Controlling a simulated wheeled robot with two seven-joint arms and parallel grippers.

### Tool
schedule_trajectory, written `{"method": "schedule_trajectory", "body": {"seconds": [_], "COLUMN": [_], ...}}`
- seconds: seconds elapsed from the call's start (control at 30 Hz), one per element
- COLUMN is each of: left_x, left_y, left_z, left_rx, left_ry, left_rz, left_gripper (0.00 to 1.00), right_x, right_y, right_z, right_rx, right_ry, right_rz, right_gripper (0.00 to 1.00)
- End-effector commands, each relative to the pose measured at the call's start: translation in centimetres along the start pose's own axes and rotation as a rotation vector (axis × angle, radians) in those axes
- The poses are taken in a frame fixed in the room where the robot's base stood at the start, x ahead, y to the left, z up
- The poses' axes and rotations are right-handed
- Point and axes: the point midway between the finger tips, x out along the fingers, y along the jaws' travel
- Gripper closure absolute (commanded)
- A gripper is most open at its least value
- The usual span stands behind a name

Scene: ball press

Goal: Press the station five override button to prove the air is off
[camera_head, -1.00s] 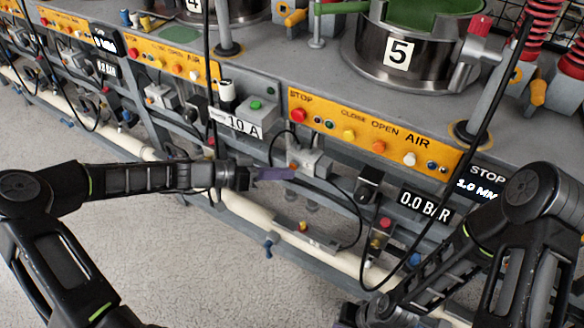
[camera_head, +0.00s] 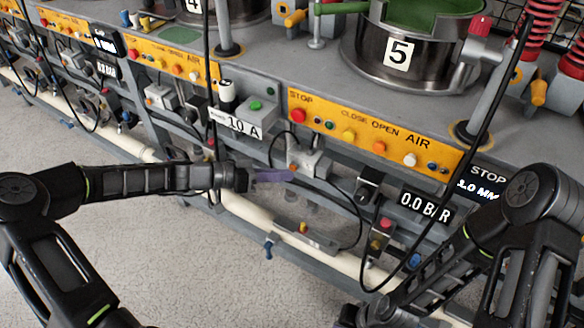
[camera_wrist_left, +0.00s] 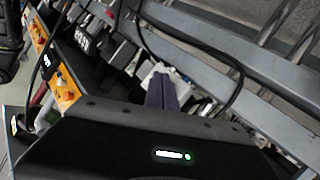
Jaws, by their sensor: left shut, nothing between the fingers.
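The station five drum (camera_head: 398,60) bears a white plate with a 5. Below its yellow button panel (camera_head: 375,135), a pale grey valve block (camera_head: 316,162) sits on the lower rail, with a small orange spot near its left end that may be the override button. My left gripper (camera_head: 292,175) is shut and empty, its purple fingers pointing right, just in front of and below the block's left end. In the left wrist view the shut fingers (camera_wrist_left: 162,90) overlap the pale block; I cannot tell whether they touch it. My right gripper's fingers are out of frame.
A display (camera_head: 425,205) reads 0.0 BAR. A small grey box with a red button (camera_head: 386,223) hangs to the right. Black cables loop around the valve block. A cream pipe (camera_head: 250,212) runs below, with open floor in front.

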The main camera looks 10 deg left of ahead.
Motion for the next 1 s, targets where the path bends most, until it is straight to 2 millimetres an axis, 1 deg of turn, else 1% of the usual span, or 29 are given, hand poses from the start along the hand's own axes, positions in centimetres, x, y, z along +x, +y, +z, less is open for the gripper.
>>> {"method": "schedule_trajectory", "body": {"seconds": [0.13,0.57,0.67,1.0], "left_x": [-0.5,-0.7,-1.1,-3.4], "left_y": [0.4,0.5,0.8,2.5], "left_z": [0.3,0.5,0.7,2.3], "left_rx": [0.000,-0.001,-0.002,-0.002], "left_ry": [0.000,0.000,0.000,0.000], "left_rz": [0.000,0.000,0.000,0.000], "left_gripper": [1.00,1.00,1.00,1.00], "right_x": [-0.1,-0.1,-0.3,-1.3], "right_y": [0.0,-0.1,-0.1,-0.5], "right_z": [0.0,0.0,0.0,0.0], "right_rx": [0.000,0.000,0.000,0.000], "right_ry": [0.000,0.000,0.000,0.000], "right_rz": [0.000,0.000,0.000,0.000], "right_gripper": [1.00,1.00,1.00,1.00]}}
